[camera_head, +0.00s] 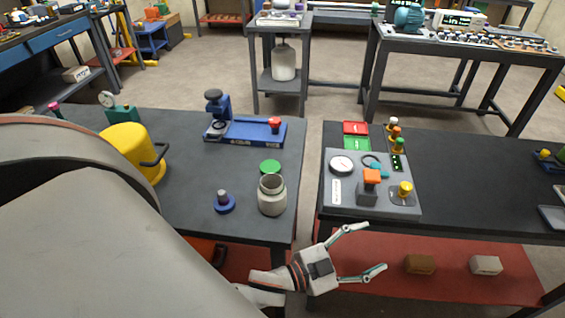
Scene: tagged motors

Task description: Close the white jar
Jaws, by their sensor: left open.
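The white jar (272,197) stands upright near the right edge of the left grey table, with its dark mouth uncovered. A green disc (270,167) lies just behind it. A blue round piece with a grey knob (224,204) lies to the jar's left; it looks like a lid, but I cannot tell which piece fits the jar. My left gripper (376,247) is open and empty, to the right of and nearer than the jar, over the gap and the front of the right table. It is apart from the jar. My right gripper is not in view.
A blue press-like device (245,132) stands behind the jar, and a yellow mug-like container (128,150) stands to the left. The right table holds a grey control panel (345,205) with a gauge and knobs. A gap separates the tables. My arm hides the left table's near left part.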

